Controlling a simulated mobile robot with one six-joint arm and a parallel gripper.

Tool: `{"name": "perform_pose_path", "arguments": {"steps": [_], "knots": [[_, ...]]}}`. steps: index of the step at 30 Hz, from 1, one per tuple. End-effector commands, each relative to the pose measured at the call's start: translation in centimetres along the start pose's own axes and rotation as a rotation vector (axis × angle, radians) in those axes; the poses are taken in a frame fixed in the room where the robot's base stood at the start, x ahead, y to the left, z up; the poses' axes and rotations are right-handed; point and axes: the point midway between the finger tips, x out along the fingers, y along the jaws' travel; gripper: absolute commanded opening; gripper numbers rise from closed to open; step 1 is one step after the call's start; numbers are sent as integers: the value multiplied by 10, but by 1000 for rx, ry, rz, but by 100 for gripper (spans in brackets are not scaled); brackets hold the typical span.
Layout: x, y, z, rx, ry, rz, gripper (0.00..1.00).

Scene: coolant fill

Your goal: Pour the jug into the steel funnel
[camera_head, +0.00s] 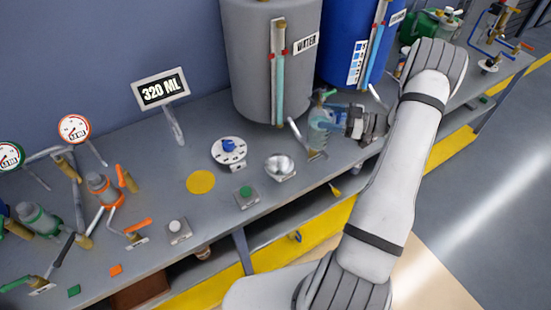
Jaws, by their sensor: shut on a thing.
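A clear bluish jug (319,124) is at the right of the grey water tank, above the bench. My gripper (341,121) comes from the right and is shut on the jug, on its right side. The jug looks about upright; how much liquid is in it is too small to tell. The steel funnel (279,164) is a shiny round bowl near the bench's front edge, to the left of and below the jug in the picture. The jug and the funnel are apart.
The grey water tank (255,75) has a tap (295,130) close to the jug. A blue tank (344,45) stands behind my arm. A sign reading 320 ML (161,90), a dial (229,152), a green button (246,193) and a yellow disc (201,182) are left of the funnel.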

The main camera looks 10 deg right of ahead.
Motion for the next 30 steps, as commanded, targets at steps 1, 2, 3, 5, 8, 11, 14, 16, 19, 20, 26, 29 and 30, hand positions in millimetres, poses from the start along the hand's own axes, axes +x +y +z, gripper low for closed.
{"name": "perform_pose_path", "arguments": {"steps": [1,2,3,5,8,11,14,16,19,20,26,29,30], "knots": [[1,0,-1,-1,1,-3,5],[2,0,-1,-1,1,-4,5],[2,0,-1,-1,1,-5,5],[3,0,-1,-1,1,-6,5],[4,-1,-1,-7,-5,-6,5],[6,-2,-1,-20,-21,-5,5],[8,-5,-1,-44,-44,-5,5],[10,-7,-1,-67,-66,-5,5],[14,-10,0,-102,-102,-4,5],[15,-11,0,-112,-113,-4,5],[23,-20,-7,-184,-184,-6,5],[28,-24,-9,-219,-220,-5,5],[29,-25,-10,-233,-235,-5,5]]}}
